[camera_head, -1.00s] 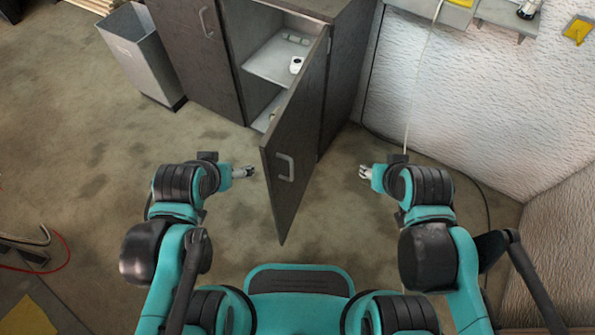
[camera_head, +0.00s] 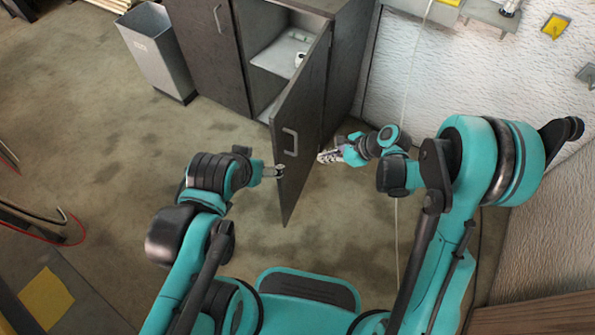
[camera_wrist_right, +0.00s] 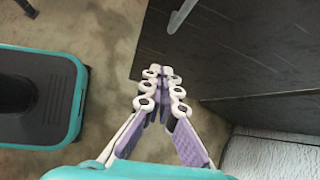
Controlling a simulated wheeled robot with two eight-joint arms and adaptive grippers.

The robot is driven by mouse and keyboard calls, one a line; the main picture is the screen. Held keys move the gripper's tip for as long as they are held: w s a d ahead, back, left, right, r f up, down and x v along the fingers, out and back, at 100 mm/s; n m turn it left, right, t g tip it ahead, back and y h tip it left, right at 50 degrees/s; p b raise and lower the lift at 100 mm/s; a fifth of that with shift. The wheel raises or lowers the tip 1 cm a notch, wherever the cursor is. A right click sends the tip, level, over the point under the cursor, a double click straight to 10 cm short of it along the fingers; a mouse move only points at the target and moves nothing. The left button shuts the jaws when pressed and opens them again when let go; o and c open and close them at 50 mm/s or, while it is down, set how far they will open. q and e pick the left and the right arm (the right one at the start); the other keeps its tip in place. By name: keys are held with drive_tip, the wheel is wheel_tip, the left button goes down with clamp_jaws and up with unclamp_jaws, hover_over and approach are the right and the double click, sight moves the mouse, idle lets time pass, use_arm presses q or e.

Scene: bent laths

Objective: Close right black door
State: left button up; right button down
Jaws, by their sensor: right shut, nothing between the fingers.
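The right black door (camera_head: 308,98) of the dark cabinet stands ajar, swung out toward me, with its metal handle (camera_head: 290,142) on the face I see. My right gripper (camera_head: 320,157) is shut and empty, to the right of the door on its handle side. In the right wrist view, the shut fingers (camera_wrist_right: 162,72) point toward the dark door panel (camera_wrist_right: 225,40), with the handle (camera_wrist_right: 183,15) beyond them; contact is not clear. My left gripper (camera_head: 281,171) is at the left edge of the door's lower part; its fingers are too small to read.
The left cabinet door (camera_head: 207,50) is shut. A grey bin (camera_head: 158,55) stands left of it. A white textured wall (camera_head: 450,80) bounds the right; open floor (camera_head: 110,150) lies left.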

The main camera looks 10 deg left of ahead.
use_arm(q)
drive_tip(key=shift+s+d+f+b, duration=0.1)
drive_tip(key=shift+s+f+b, duration=0.05)
drive_tip(key=shift+f+b, duration=0.7)
drive_tip(key=shift+s+d+f+b, duration=0.1)
drive_tip(key=shift+d+f+b, duration=0.05)
drive_tip(key=shift+f+b, duration=0.65)
drive_tip(key=shift+s+d+f+b, duration=0.1)
drive_tip(key=shift+s+f+b, duration=0.05)
drive_tip(key=shift+f+b, duration=0.65)
use_arm(e)
drive_tip(key=a+f+m, duration=0.1)
drive_tip(key=a+f, duration=0.8)
drive_tip(key=a, duration=0.2)
drive_tip(key=shift+w+a+f+m+y, duration=0.2)
drive_tip(key=shift+w+a+m+y, duration=0.1)
drive_tip(key=shift+w, duration=0.15)
